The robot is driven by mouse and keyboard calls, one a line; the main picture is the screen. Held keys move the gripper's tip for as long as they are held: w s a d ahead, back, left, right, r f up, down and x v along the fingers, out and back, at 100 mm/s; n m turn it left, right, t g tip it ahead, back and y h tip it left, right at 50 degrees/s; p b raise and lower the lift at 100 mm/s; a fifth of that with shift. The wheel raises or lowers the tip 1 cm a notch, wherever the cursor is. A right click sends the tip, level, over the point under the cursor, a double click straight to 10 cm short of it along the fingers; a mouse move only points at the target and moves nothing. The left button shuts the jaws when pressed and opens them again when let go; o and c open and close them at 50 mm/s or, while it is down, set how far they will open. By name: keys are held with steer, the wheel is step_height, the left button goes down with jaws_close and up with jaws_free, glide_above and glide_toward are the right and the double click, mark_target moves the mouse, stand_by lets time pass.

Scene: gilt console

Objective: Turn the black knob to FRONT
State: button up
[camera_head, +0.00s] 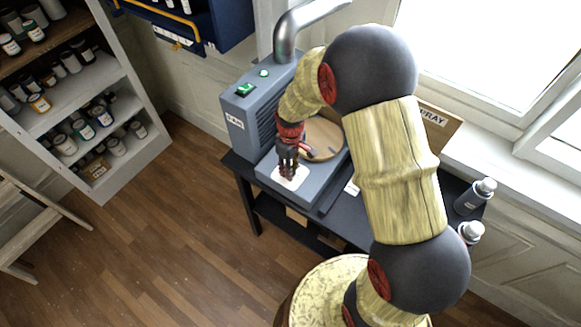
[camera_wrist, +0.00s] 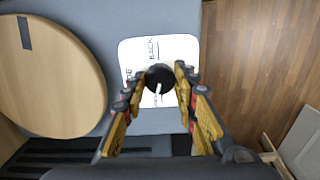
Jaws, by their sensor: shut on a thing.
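The black knob (camera_wrist: 160,77) sits on a white label plate (camera_wrist: 131,52) in the wrist view. A pale pointer line on it runs toward the bottom of the picture. The word BACK is printed sideways above the knob; other lettering at the plate's left edge is partly hidden and unclear. My gripper (camera_wrist: 160,82) is closed around the knob, one finger on each side. In the head view my gripper (camera_head: 288,172) reaches down to the white plate (camera_head: 297,182) on the grey machine (camera_head: 262,125); the knob is hidden there by the fingers.
A round wooden disc (camera_wrist: 50,70) lies beside the plate on the machine; it also shows in the head view (camera_head: 322,140). A metal pipe (camera_head: 285,40) rises behind. Two grey bottles (camera_head: 472,198) stand at the right on the dark table (camera_head: 245,180). Wooden floor lies open at the left.

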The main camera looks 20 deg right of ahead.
steer(key=shift+n, duration=1.6)
steer(key=o, duration=1.1)
steer(key=shift+o, duration=0.2)
step_height(320, 180, up, 12)
